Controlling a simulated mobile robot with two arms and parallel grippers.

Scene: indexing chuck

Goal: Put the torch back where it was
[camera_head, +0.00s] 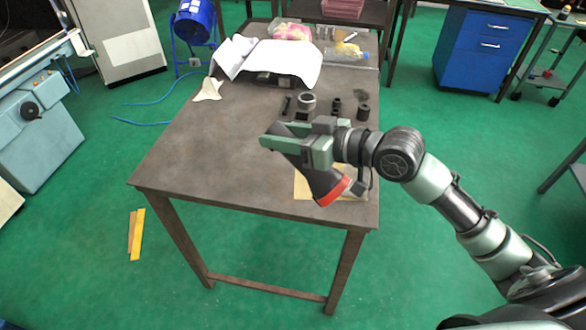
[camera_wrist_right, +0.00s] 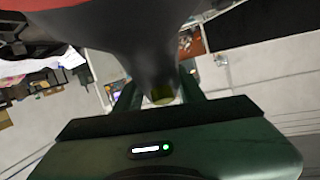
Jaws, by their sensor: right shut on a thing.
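The torch (camera_head: 322,184) is black with a red rim around its wide head. My right gripper (camera_head: 285,143) is shut on its narrower body, above the front right part of the brown table (camera_head: 190,165). The torch is tilted, with its red-rimmed head pointing down towards the front right of the table. In the right wrist view the torch's dark tapered body (camera_wrist_right: 155,50) fills the upper middle, between the green fingers. My left gripper is not in view.
A grey ring (camera_head: 307,101) and several small dark parts (camera_head: 363,112) stand behind the gripper. A tan sheet (camera_head: 302,186) lies partly hidden under the torch. White paper (camera_head: 290,62), a pale cloth (camera_head: 208,90) and a plastic bottle (camera_head: 347,55) lie farther back. The table's left front is clear.

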